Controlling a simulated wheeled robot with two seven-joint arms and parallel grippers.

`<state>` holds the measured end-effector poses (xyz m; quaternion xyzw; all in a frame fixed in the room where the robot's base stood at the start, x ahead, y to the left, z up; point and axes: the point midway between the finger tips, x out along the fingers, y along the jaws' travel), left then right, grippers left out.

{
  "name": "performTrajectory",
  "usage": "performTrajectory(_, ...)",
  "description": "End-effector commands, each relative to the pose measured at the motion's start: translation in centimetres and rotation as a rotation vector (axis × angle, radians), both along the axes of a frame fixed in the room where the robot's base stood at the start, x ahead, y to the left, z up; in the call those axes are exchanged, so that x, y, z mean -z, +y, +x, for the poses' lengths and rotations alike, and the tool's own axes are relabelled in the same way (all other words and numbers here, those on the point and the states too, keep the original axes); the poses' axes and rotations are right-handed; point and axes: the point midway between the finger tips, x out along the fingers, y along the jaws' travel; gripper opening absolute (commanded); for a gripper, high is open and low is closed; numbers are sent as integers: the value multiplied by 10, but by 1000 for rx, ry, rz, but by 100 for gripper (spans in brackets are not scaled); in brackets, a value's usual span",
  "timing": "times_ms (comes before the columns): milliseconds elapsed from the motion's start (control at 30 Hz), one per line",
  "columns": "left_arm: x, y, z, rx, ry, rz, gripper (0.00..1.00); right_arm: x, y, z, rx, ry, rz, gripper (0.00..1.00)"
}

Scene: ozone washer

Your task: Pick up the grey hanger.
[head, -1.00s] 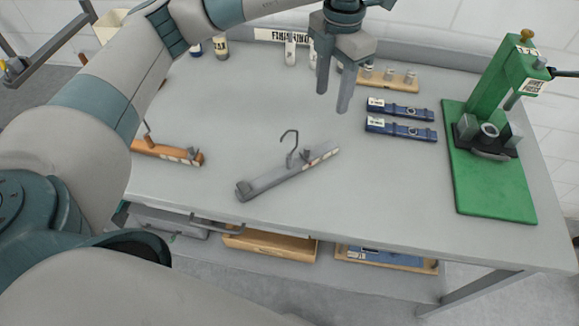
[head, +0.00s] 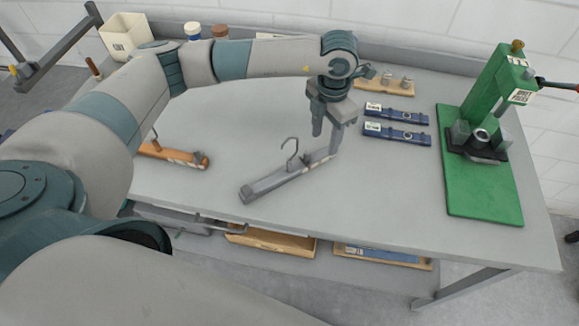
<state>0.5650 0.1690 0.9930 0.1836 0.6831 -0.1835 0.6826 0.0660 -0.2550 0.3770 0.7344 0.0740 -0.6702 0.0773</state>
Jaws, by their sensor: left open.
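The grey hanger (head: 272,184) lies on the grey workbench, a bar slanting from lower left to upper right with a wire hook standing up near its middle. My left gripper (head: 325,145) is above the right end of the hanger, fingers pointing down and apart. One finger partly hides that end. I cannot tell whether a finger touches the hanger. The gripper holds nothing that I can see. My right gripper does not show.
An orange hanger (head: 175,154) lies to the left. The bench front is clear. Wooden trays (head: 272,242) sit on the shelf below.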

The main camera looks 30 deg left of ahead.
Motion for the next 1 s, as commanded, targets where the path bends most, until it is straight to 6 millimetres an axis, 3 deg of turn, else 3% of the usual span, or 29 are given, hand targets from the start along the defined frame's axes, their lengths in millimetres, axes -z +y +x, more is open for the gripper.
performTrajectory(567, 8, 0, -1, -1, 1, 0, 45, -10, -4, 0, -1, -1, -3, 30)
performTrajectory(1000, 51, 1, -3, -1, 1, -1, 45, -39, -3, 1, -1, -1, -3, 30)
